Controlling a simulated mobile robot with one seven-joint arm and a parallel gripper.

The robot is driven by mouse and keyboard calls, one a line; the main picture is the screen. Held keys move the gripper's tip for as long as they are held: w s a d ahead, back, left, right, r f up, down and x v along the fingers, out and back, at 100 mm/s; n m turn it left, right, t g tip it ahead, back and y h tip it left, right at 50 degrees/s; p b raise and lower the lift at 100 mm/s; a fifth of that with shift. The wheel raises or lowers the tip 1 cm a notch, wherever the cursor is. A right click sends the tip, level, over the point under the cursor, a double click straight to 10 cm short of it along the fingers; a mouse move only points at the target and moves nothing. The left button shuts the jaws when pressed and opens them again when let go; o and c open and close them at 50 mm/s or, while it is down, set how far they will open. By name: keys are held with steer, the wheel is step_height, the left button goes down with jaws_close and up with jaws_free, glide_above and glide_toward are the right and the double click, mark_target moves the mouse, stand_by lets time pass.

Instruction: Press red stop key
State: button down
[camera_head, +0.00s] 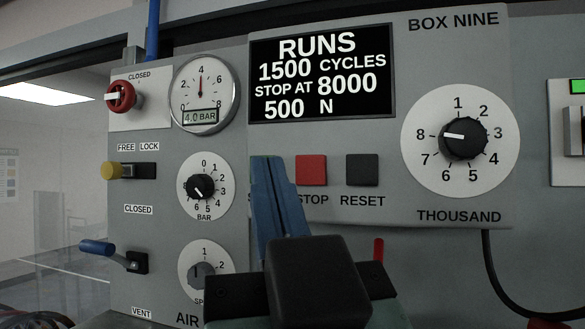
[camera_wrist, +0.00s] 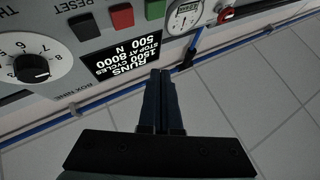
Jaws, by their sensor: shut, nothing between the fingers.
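The red stop key (camera_head: 311,170) is a square button above the word STOP on the grey panel, below the display. It also shows in the wrist view (camera_wrist: 122,17), where the panel appears upside down. My gripper (camera_head: 266,160) has blue fingers, closed together and empty. In the head view the fingertips appear just left of the red key and hide most of what is behind them. In the wrist view my gripper (camera_wrist: 160,73) appears below the keys and the display, apart from the red key. The fingers' distance from the panel is hard to judge.
A black reset key (camera_head: 362,170) is right of the red key. A green key (camera_wrist: 155,9) is on its other side. The display (camera_head: 322,75) is above, and a large dial (camera_head: 460,140) is at the right. Valves, a gauge (camera_head: 204,95) and small dials are at the left.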

mark_target(304, 182)
steer(key=shift+w+d+b, duration=0.15)
steer(key=shift+w+d, duration=0.3)
steer(key=shift+w, duration=0.85)
steer(key=shift+w+d+b, duration=0.15)
steer(key=shift+w+d, duration=0.3)
steer(key=shift+w, duration=0.85)
steer(key=shift+w+d+b, duration=0.15)
steer(key=shift+w+d, duration=0.3)
steer(key=shift+w, duration=0.85)
steer(key=shift+w+d, duration=0.1)
steer(key=shift+w, duration=0.3)
steer(key=shift+w+d, duration=0.15)
steer(key=shift+w, duration=0.2)
steer(key=shift+s, duration=0.15)
steer(key=shift+s+a, duration=0.25)
steer(key=shift+s, duration=0.35)
steer(key=s, duration=0.1)
steer(key=s+a, duration=0.1)
steer(key=s, duration=0.2)
steer(key=shift+s+a, duration=0.3)
steer(key=shift+s, duration=0.1)
